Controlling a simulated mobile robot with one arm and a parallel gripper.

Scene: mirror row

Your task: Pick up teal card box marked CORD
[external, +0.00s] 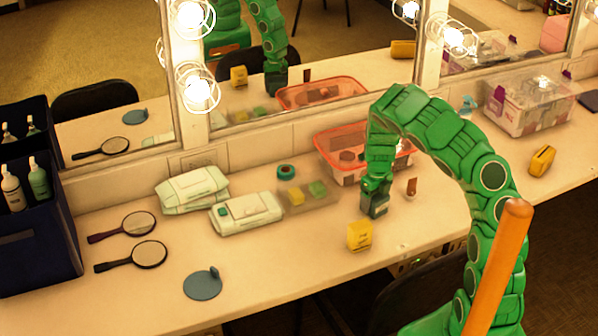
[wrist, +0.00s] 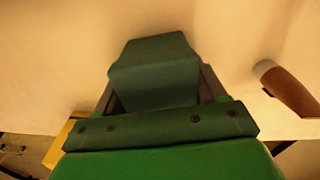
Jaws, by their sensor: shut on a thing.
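A dark teal box (wrist: 155,72) sits between the fingers of my gripper in the wrist view. In the external view, my gripper (external: 375,196) points down over the counter, shut on this teal box (external: 377,209). The fingers cover part of the box, and no CORD marking is readable. I cannot tell whether its underside touches the counter.
A yellow box (external: 360,236) stands just in front of my gripper, and a small brown item (external: 411,187) stands to its right. A red basket (external: 335,160) is behind, against the mirrors. Wipe packs (external: 246,214) lie left.

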